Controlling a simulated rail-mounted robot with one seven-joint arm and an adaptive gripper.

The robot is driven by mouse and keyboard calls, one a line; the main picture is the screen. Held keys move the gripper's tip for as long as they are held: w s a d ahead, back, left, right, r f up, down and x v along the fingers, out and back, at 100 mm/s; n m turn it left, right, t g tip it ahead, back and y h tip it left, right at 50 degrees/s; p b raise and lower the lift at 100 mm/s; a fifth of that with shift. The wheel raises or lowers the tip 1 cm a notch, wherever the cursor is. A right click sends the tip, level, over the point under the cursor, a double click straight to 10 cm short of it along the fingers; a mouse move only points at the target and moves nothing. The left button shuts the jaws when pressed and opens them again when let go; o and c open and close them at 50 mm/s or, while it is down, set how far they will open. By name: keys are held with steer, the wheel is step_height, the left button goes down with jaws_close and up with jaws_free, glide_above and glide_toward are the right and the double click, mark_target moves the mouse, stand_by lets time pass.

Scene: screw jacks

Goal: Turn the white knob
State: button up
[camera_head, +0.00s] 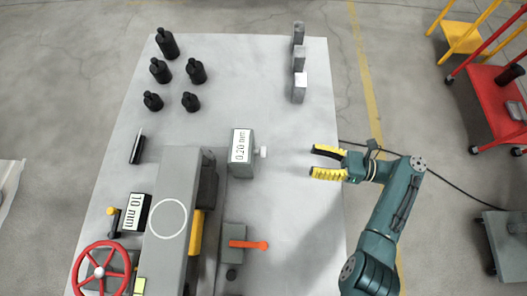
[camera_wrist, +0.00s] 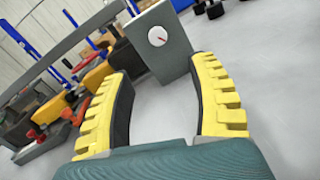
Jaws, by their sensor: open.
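The white knob (camera_head: 263,152) sticks out from the right side of a grey box (camera_head: 247,165) labelled "0.20 mm" in the head view. In the wrist view the knob (camera_wrist: 157,36) shows as a round white dial with a red mark on the grey box's face (camera_wrist: 170,62). My gripper (camera_head: 313,161) is open and empty, to the right of the knob with a clear gap. In the wrist view its two yellow-padded fingers (camera_wrist: 160,72) spread apart, with the knob ahead, beyond the fingertips. Nothing hides the knob.
A large grey machine (camera_head: 166,215) stands left of and below the box, with a red handwheel (camera_head: 101,270) and an orange lever (camera_head: 249,244). Several black bottles (camera_head: 167,44) and grey blocks (camera_head: 299,60) stand at the back. The tabletop between knob and gripper is clear.

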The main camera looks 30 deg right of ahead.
mark_target(263, 152)
steer(key=b+x, duration=0.3)
steer(key=x, duration=1.1)
steer(key=shift+a+r, duration=0.1)
steer(key=shift+a, duration=0.35)
steer(key=shift+c, duration=0.3)
jaws_close()
